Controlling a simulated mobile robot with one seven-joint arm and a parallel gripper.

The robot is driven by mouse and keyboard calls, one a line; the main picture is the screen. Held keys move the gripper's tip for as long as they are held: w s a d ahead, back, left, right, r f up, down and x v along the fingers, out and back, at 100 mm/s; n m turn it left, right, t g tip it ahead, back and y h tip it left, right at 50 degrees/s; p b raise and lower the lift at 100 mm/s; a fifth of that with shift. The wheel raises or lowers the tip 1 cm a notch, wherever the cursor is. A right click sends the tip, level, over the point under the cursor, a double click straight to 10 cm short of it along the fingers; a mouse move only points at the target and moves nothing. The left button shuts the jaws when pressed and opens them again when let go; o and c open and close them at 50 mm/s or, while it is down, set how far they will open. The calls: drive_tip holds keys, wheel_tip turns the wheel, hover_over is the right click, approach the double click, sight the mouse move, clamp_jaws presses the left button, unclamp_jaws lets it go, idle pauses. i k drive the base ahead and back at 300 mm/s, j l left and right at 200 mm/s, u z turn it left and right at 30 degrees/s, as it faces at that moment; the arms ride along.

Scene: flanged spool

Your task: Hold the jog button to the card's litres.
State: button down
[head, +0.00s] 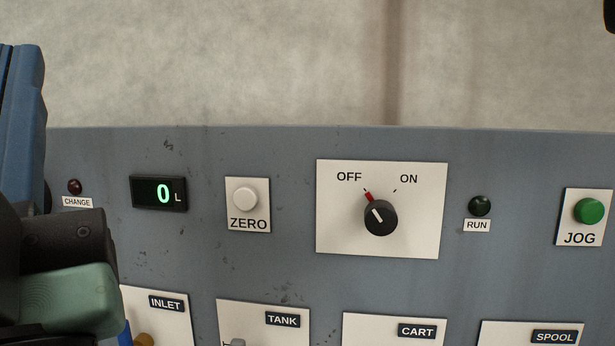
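The green round JOG button (589,211) is on a white plate at the right end of the grey panel. The litre display (159,193) at the left reads 0 L in green. No card with a litre figure shows. At the left edge a dark grey body with a green pad, seemingly my gripper (68,300), is close to the camera and cut off by the frame. It is far left of the JOG button and apart from it. Whether its fingers are open or shut does not show.
A white ZERO button (245,199) and a black selector knob (380,217), its red mark toward OFF, sit between display and JOG. The RUN lamp (479,206) and CHANGE lamp (74,187) look dark. INLET, TANK, CART and SPOOL plates (394,328) line the bottom.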

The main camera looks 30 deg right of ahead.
sight(588, 210)
drive_tip(key=k+l, duration=0.15)
drive_tip(key=l, duration=0.2)
drive_tip(key=k+l, duration=0.2)
drive_tip(key=l, duration=0.15)
drive_tip(key=k+l+z, duration=0.1)
drive_tip(key=l, duration=0.25)
drive_tip(key=k+l, duration=0.2)
drive_tip(key=l, duration=0.2)
drive_tip(key=k+l, duration=0.15)
drive_tip(key=l, duration=0.2)
drive_tip(key=k+l, duration=0.15)
drive_tip(key=l, duration=0.25)
drive_tip(key=j+z, duration=0.05)
